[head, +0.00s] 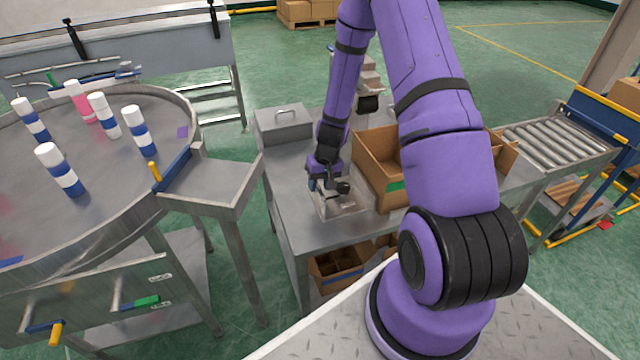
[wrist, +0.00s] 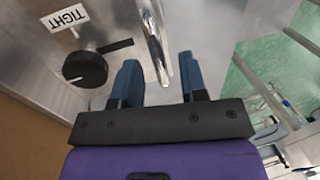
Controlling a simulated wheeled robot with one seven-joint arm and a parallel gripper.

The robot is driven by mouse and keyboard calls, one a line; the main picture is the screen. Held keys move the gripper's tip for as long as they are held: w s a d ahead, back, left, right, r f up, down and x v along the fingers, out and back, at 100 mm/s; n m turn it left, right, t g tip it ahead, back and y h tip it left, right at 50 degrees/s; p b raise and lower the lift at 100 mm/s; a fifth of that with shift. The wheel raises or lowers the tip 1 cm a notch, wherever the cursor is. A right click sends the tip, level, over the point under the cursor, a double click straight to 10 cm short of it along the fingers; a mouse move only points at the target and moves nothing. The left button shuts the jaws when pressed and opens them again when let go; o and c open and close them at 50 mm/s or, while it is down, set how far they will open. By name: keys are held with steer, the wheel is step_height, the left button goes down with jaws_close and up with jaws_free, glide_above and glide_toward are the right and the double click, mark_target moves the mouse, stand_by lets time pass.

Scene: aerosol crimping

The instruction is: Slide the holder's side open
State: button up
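The holder (head: 345,205) is a pale metal box-like fixture on the steel table. My gripper (head: 318,182) is low over its left end, pointing down. In the wrist view my gripper (wrist: 159,68) has its two blue fingers spread apart. A shiny upright metal edge or bar (wrist: 154,35) reaches down between them, with a gap visible on each side. A black knob (wrist: 85,69) with a short lever sits left of the fingers, beside a label reading TIGHT (wrist: 65,18).
A cardboard box (head: 375,170) stands close to the right of the holder. A grey lidded box (head: 283,124) is at the table's back left. A round table (head: 100,190) with several bottles stands at left. A roller conveyor (head: 555,140) is at right.

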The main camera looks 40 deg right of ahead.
jaws_close()
steer(key=shift+w+a, duration=0.3)
steer(key=shift+a, duration=0.65)
steer(key=shift+w+a, duration=0.25)
steer(key=shift+a, duration=0.7)
steer(key=shift+w+a, duration=0.3)
steer(key=shift+a, duration=0.65)
jaws_free()
steer(key=shift+a, duration=0.1)
steer(key=shift+r, duration=0.1)
step_height(320, 180, up, 10)
steer(key=d, duration=0.2)
steer(key=shift+s+r, duration=0.2)
steer(key=shift+s, duration=0.1)
